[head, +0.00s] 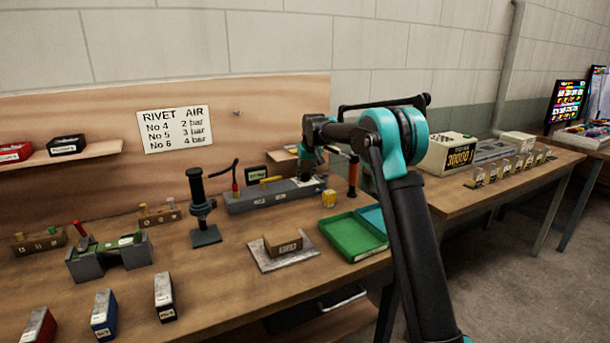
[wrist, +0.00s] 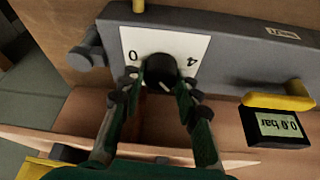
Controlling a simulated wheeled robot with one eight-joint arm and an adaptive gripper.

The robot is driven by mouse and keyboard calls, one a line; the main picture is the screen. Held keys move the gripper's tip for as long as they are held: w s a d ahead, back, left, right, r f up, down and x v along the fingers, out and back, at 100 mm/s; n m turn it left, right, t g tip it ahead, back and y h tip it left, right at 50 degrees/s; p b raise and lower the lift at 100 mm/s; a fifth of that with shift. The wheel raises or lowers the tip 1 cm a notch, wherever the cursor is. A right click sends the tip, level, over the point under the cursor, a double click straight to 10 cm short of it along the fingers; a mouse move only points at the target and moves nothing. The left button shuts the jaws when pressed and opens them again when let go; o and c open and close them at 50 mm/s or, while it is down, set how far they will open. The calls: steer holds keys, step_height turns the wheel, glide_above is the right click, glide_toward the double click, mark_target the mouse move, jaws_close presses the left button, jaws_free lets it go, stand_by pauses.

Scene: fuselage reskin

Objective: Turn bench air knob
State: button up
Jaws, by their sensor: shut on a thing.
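The black air knob (wrist: 158,66) sits on a white dial plate (wrist: 187,45) marked 0 and 4 in the wrist view. My gripper (wrist: 160,80) is shut on the knob, one finger on each side, and covers part of it. A small display (wrist: 279,126) appears upside down and seems to read 0.0 bar. In the head view my gripper (head: 307,170) reaches down at the right part of the grey air block (head: 258,198). My arm and gripper hide the knob there. The small display also shows behind the block (head: 256,174).
A sign (head: 178,129) lists rivet air: No 4 2 bar, No 5 3 bar, No 6 4 bar. A yellow lever (wrist: 285,103) lies beside the display.

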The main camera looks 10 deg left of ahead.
steer(key=shift+m, duration=0.3)
steer(key=shift+c, duration=0.4)
steer(key=m+h, duration=0.1)
steer(key=m, duration=0.2)
steer(key=shift+a+t, duration=0.15)
steer(key=shift+t, duration=0.15)
steer(key=m+h, duration=0.2)
steer(key=m, duration=0.3)
steer(key=shift+m, duration=0.3)
steer(key=o, duration=1.2)
steer(key=shift+c, duration=0.2)
